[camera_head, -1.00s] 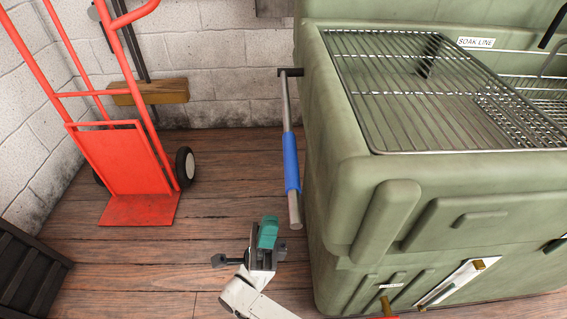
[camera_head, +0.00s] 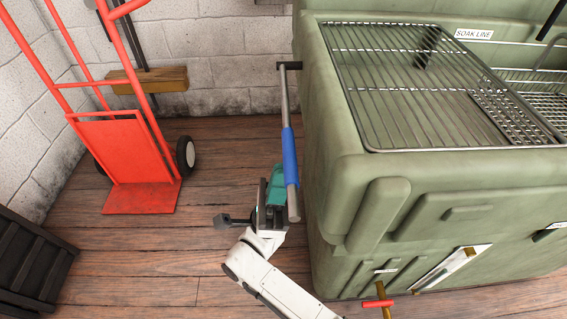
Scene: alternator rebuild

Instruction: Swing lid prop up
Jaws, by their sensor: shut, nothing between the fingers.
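The lid prop (camera_head: 284,103) is a grey metal rod with a blue sleeve (camera_head: 290,157). It hangs at the left side of the green tank (camera_head: 331,185), from a dark bracket (camera_head: 289,65) near the tank's rim, with its free end low and toward me. My gripper (camera_head: 276,181), with teal and dark parts, is just left of the sleeve's lower end. It is shut with nothing in it. Whether it touches the rod cannot be told.
A wire rack (camera_head: 425,90) covers the tank's top. A red-handled valve (camera_head: 378,303) sticks out at the tank's lower front. A red hand truck (camera_head: 120,155) stands at the left by the wall, and a dark crate (camera_head: 35,262) is at lower left. The wooden floor between is clear.

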